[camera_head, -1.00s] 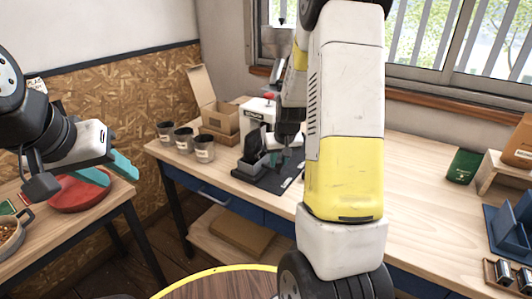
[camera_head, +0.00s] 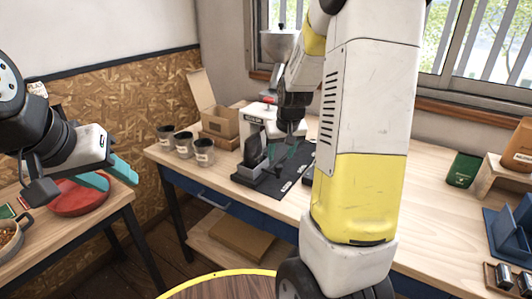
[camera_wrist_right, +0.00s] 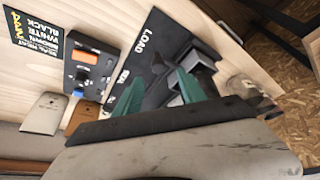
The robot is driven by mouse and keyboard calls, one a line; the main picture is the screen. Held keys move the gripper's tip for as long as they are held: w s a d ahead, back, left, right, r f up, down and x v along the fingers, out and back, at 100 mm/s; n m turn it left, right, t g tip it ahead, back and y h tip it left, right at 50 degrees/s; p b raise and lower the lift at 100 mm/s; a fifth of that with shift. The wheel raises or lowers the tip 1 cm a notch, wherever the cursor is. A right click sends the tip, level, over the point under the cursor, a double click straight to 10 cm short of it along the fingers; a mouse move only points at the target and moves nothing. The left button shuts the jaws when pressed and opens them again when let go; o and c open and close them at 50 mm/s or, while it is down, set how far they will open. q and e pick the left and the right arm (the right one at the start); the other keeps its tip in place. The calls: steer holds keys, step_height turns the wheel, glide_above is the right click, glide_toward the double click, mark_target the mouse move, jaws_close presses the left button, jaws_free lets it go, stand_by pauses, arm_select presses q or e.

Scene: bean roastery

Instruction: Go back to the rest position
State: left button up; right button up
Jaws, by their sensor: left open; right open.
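My left gripper (camera_head: 121,181) is open and empty at the left of the head view, with its teal fingers above a red round dish or lid. My right gripper (camera_head: 291,155) is small and partly hidden among dark parts in the head view, above the black mat at the white machine. In the right wrist view, my right gripper (camera_wrist_right: 160,90) shows two teal fingers spread apart with nothing held between them. My right arm's white and yellow link hides part of the bench in the head view.
A black mat (camera_head: 268,188) and a white machine (camera_head: 252,122) stand on the wooden bench. Several dark cups (camera_head: 203,153) and an open cardboard box (camera_head: 214,121) are left of them. The red dish (camera_head: 75,197) lies on the left table. A green pouch (camera_head: 463,169) stands right.

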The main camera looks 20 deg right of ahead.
steer(key=shift+s+r, duration=0.1)
steer(key=shift+r, duration=0.15)
